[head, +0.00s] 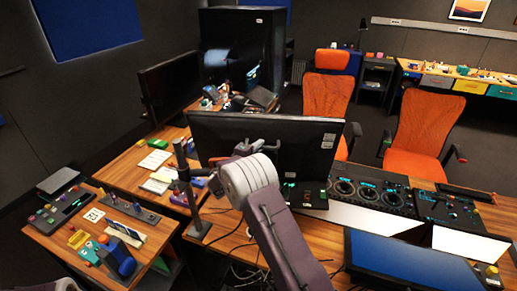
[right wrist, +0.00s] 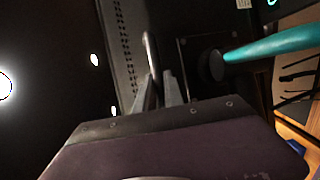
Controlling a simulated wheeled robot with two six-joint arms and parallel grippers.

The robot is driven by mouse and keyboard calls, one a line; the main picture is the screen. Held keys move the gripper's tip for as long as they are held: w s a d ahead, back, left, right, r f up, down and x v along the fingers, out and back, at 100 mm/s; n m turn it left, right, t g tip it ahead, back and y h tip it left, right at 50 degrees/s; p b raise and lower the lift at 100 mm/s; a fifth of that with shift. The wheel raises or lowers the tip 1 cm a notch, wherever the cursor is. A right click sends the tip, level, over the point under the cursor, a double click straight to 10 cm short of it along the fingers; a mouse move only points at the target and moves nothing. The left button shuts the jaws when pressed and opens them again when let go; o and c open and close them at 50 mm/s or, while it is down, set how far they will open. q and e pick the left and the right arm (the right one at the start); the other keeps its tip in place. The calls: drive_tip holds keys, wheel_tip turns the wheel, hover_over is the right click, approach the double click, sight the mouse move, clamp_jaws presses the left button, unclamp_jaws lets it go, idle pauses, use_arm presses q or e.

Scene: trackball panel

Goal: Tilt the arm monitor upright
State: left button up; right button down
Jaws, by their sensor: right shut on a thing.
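The arm monitor (head: 318,140) is a wide black screen seen from behind in the head view, above the middle of the wooden desk. A dark upright post (head: 186,185) stands left of it. My right gripper (head: 245,147) is at the monitor's back, its tips partly hidden by my arm. In the right wrist view the fingers (right wrist: 158,85) are shut on a thin grey part at the monitor's dark, slotted back (right wrist: 122,40). A teal bar (right wrist: 270,47) meets a round black joint right of the fingers. My left gripper is out of view.
A black control panel with dials (head: 375,195) lies right of the monitor. A blue-screened display (head: 405,265) stands at the front right. Another dark monitor (head: 170,85) is behind at left. Small coloured devices (head: 120,258) crowd the left desk. Orange chairs (head: 425,120) stand beyond.

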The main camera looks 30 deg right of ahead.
drive_tip(key=shift+w+d+r, duration=0.15)
drive_tip(key=shift+r, duration=0.1)
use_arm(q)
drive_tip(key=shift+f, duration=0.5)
use_arm(e)
drive_tip(key=shift+w+d+r+g+y, duration=0.1)
drive_tip(key=shift+w+d+g+y, duration=0.2)
drive_tip(key=shift+w+g+y, duration=0.25)
drive_tip(key=shift+s, duration=0.1)
drive_tip(key=c, duration=1.6)
unclamp_jaws()
drive_tip(key=shift+o, duration=0.7)
drive_tip(key=shift+d, duration=0.1)
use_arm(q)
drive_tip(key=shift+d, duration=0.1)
